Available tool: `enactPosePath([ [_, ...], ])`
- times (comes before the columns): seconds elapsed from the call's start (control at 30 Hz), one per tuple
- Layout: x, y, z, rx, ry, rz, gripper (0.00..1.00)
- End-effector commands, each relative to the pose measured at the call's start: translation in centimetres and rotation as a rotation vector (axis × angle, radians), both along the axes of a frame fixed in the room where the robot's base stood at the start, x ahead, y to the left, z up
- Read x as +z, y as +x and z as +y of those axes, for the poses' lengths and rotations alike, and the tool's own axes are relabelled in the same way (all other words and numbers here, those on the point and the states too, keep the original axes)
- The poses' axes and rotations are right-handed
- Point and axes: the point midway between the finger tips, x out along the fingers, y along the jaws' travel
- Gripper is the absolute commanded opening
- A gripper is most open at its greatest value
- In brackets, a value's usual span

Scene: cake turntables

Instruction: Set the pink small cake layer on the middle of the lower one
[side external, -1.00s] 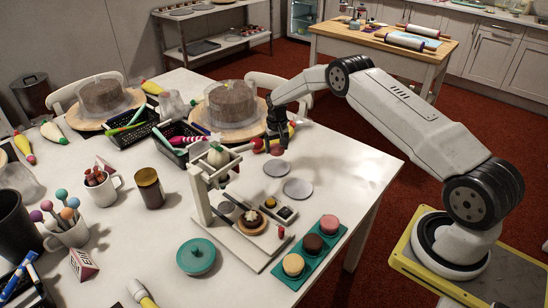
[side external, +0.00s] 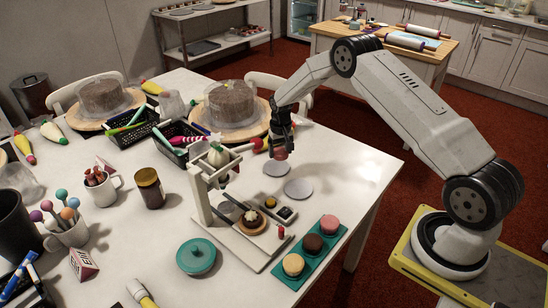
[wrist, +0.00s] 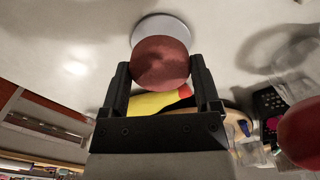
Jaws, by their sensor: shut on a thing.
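My gripper (side external: 281,146) is shut on a round, dull pink-red cake layer (wrist: 160,62). In the side view the held layer (side external: 280,154) shows below the fingers, above the white table. In the wrist view it sits between the two fingertips and overlaps part of a pale grey disc (wrist: 160,26). Two grey discs lie on the table in the side view, one just below the gripper (side external: 276,169) and one nearer the camera (side external: 298,188). I cannot tell which thing is the lower layer.
A teal tray (side external: 273,273) holds pink, chocolate and yellow small cakes. A white stand (side external: 201,196) with a small cake is left of it. A large covered cake (side external: 232,105) and black baskets (side external: 178,133) stand behind left. The table right of the discs is clear.

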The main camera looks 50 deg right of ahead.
Motion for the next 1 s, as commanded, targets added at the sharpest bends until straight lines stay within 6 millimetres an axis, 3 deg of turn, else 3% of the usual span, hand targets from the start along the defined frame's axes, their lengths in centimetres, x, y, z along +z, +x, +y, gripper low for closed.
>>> enactPosePath([
  [0.47,4.3,-3.9,5.3,0.118,-0.001,-0.002,0.52],
  [1.0,11.2,-9.5,13.8,0.360,-0.001,-0.002,0.52],
])
